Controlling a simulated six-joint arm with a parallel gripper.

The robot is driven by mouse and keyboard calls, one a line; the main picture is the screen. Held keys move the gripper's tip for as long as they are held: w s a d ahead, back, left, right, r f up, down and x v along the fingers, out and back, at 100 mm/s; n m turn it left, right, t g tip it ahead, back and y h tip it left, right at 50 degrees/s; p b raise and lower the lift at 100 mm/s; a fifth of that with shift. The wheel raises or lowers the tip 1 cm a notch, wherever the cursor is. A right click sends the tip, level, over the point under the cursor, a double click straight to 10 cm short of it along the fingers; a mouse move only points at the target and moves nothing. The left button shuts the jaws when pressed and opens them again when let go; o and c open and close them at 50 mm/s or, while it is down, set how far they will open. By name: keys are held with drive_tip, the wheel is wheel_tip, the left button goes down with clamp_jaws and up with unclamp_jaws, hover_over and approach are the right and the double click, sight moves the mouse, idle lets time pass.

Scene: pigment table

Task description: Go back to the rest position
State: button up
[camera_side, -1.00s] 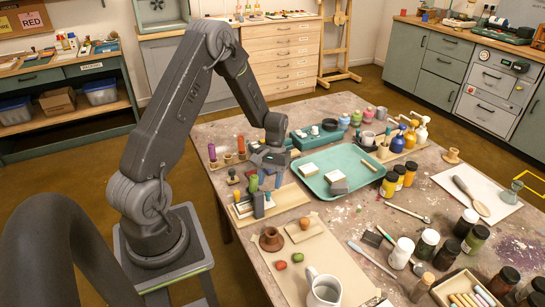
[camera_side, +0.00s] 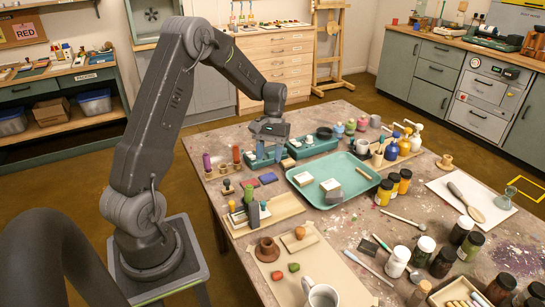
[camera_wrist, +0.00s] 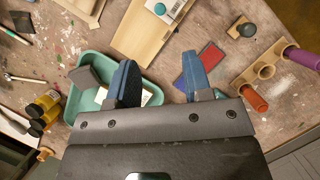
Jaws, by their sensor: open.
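My gripper (camera_side: 268,152) hangs over the back left part of the paint-marked table (camera_side: 350,225), in front of the small teal boxes. In the wrist view its two blue fingers stand wide apart, and nothing is held in the gap (camera_wrist: 160,80). A red ink pad (camera_wrist: 208,56) and a blue pad lie on the table beyond the right finger. The teal tray (camera_side: 350,203) with pale blocks and a grey block is to the right of the gripper in the side view. The left finger covers part of it in the wrist view.
A wooden tray (camera_side: 287,207) with stamps lies in front of the gripper. A wooden holder (camera_wrist: 262,72) with coloured rolls stands at its left in the side view. Bottles and jars (camera_side: 398,257) crowd the table's right side. The air above the gripper looks clear.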

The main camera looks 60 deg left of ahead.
drive_tip(key=s+d+r+m+t+y, duration=0.1)
drive_tip(key=d+r+m+t+y, duration=0.1)
drive_tip(key=d+r, duration=0.55)
drive_tip(key=s+d+r+m+t+y, duration=0.1)
drive_tip(key=s+d+r+m+t, duration=0.5)
drive_tip(key=s+d+r, duration=0.4)
drive_tip(key=s+d+m, duration=0.1)
drive_tip(key=s+d, duration=0.3)
drive_tip(key=s, duration=0.1)
drive_tip(key=shift+d+t, duration=0.3)
drive_tip(key=shift+t, duration=0.1)
